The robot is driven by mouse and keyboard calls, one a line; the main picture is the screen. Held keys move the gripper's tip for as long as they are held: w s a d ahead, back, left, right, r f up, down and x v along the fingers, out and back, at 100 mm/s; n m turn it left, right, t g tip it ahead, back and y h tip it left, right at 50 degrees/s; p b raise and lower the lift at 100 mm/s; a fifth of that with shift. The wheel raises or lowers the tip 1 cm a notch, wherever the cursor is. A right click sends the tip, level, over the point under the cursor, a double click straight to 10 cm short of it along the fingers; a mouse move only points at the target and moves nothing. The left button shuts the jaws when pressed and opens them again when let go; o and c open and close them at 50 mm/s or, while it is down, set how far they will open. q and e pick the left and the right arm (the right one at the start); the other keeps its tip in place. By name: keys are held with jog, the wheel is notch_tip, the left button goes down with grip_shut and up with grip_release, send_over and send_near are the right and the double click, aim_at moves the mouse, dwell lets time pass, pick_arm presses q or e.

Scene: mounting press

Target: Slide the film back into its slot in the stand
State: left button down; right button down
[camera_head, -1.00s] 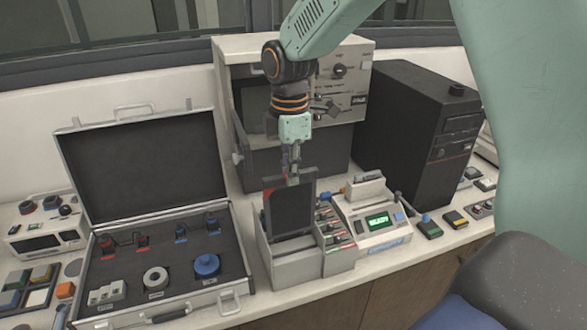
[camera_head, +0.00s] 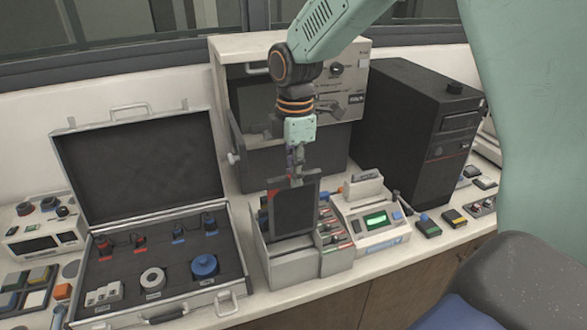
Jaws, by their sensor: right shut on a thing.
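The film (camera_head: 294,211) is a dark, upright rectangular sheet in a frame. My right gripper (camera_head: 292,181) is shut on its top edge from above. The stand (camera_head: 293,267) is a light grey box on the bench, with the film's lower part behind its front wall. Another dark panel with a red corner shows just left of and behind the film. The film's bottom edge and the slot are hidden, so I cannot tell how deep the film sits. My left gripper is not in view.
An open case (camera_head: 237,262) with small parts stands left of the stand. A device with a green display (camera_head: 376,219) stands close on the right, and a black computer tower (camera_head: 415,125) behind it. A large grey press housing (camera_head: 218,90) rises behind my right gripper.

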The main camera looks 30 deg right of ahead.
aim_at(293, 198)
jog(key=shift+a+f+b, duration=0.15)
jog(key=shift+f+b, duration=0.05)
jog(key=shift+f, duration=0.5)
jog(key=shift+a+f+b, duration=0.1)
jog(key=shift+f+b, duration=0.1)
jog(key=shift+f, duration=0.5)
jog(key=shift+f+b, duration=0.7)
jog(key=shift+f, duration=1.3)
jog(key=shift+d+f, duration=0.1)
jog(key=shift+f, duration=0.15)
jog(key=shift+d, duration=0.1)
